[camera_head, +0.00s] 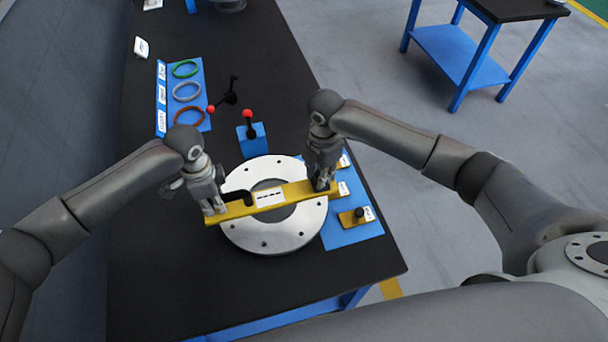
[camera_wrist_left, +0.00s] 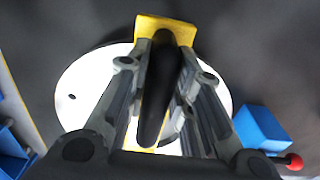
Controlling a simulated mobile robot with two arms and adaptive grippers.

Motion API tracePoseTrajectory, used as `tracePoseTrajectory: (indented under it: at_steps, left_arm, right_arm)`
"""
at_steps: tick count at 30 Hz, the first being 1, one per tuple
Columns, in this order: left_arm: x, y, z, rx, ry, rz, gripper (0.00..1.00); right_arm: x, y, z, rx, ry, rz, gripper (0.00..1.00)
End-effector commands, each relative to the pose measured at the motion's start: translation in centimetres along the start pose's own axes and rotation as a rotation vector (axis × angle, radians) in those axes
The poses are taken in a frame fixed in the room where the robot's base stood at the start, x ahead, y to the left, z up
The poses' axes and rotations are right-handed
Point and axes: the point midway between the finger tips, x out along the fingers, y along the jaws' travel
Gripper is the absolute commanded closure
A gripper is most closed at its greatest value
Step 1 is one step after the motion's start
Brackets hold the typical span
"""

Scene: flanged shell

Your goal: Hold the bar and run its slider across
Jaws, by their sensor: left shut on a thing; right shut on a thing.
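The yellow bar (camera_head: 295,190) lies across the round white flange (camera_head: 262,238), with a white label near its middle. A black arched handle (camera_head: 240,194) stands on its left part. My left gripper (camera_head: 214,207) is at the bar's left end, shut on this handle. In the left wrist view the dark handle (camera_wrist_left: 156,100) runs between the fingers above the yellow bar (camera_wrist_left: 165,27). My right gripper (camera_head: 322,185) is shut at the bar's right end on a small dark part, which looks like the slider. Its fingers hide most of that part.
A blue mat (camera_head: 347,237) with a small yellow piece (camera_head: 351,218) and its black knob is at the right. A blue block (camera_head: 252,140) with a red-tipped lever stands behind the flange. A blue rack (camera_head: 203,78) of coloured rings is farther back. The front left tabletop is clear.

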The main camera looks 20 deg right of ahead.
Motion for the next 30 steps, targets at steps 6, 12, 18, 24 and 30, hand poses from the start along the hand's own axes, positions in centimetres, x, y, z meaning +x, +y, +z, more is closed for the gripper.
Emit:
tracePoseTrajectory:
  at_steps: [6, 12, 18, 24, 30]
  left_arm:
    - [0.0, 0.0, 0.2, -0.001, -0.005, 0.002, 1.00]
    - [0.1, 0.0, 0.2, -0.001, -0.006, 0.002, 1.00]
    - [0.1, 0.0, 0.2, -0.001, -0.006, 0.002, 1.00]
    - [0.1, 0.0, 0.2, -0.001, -0.006, 0.002, 1.00]
    - [0.1, 0.0, 0.2, -0.001, -0.006, 0.002, 1.00]
  right_arm:
    - [0.0, -0.4, 1.1, 0.004, -0.005, 0.001, 1.00]
    - [0.0, -0.4, 1.1, 0.004, -0.005, 0.001, 0.72]
    - [0.0, -0.4, 1.0, 0.003, -0.004, 0.000, 0.52]
    - [0.0, -0.4, 0.9, 0.002, -0.002, 0.000, 0.52]
    - [-1.2, -0.3, 0.9, 0.002, -0.002, 0.003, 0.52]
